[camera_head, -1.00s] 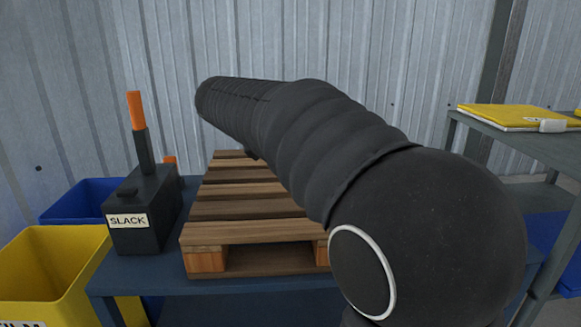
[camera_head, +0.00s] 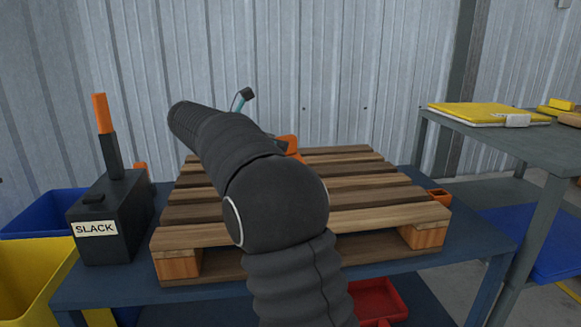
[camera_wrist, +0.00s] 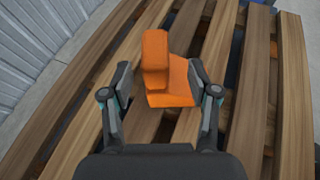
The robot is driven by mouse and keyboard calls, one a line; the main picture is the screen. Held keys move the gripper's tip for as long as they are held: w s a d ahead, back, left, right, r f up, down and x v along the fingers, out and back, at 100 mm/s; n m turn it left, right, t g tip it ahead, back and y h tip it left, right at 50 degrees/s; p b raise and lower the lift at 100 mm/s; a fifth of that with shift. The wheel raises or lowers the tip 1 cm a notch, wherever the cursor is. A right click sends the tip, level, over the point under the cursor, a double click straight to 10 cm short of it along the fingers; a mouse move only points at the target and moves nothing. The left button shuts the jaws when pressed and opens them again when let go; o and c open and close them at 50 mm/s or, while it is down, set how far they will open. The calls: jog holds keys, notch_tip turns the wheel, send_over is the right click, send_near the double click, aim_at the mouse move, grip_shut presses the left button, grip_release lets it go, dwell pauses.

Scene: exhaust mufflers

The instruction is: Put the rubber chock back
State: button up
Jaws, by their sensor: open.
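An orange block with an upright part and a lower wedge-like part, which I take to be the rubber chock (camera_wrist: 168,88), lies on the wooden pallet (camera_wrist: 90,75) in the wrist view. My gripper (camera_wrist: 160,76) is open, with one finger on each side of the chock. I cannot tell whether either finger touches it. In the head view part of the orange chock (camera_head: 290,145) shows behind my arm on the pallet (camera_head: 375,190). My arm hides most of the gripper there.
The pallet lies on a blue table (camera_head: 430,256). A black box marked SLACK (camera_head: 110,215) stands left of it. A yellow bin (camera_head: 30,275) and blue bin (camera_head: 45,212) are at left. A grey shelf (camera_head: 500,140) holds yellow folders.

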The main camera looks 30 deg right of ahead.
aim_at(293, 143)
jog(key=shift+r+b+x, duration=0.2)
jog(key=shift+b+x, duration=0.1)
jog(key=shift+x, duration=1.35)
jog(key=shift+r+b+x, duration=0.2)
jog(key=shift+b+x, duration=0.1)
jog(key=shift+x, duration=1.4)
jog(key=shift+w+d, duration=0.1)
jog(key=shift+w, duration=0.1)
grip_shut()
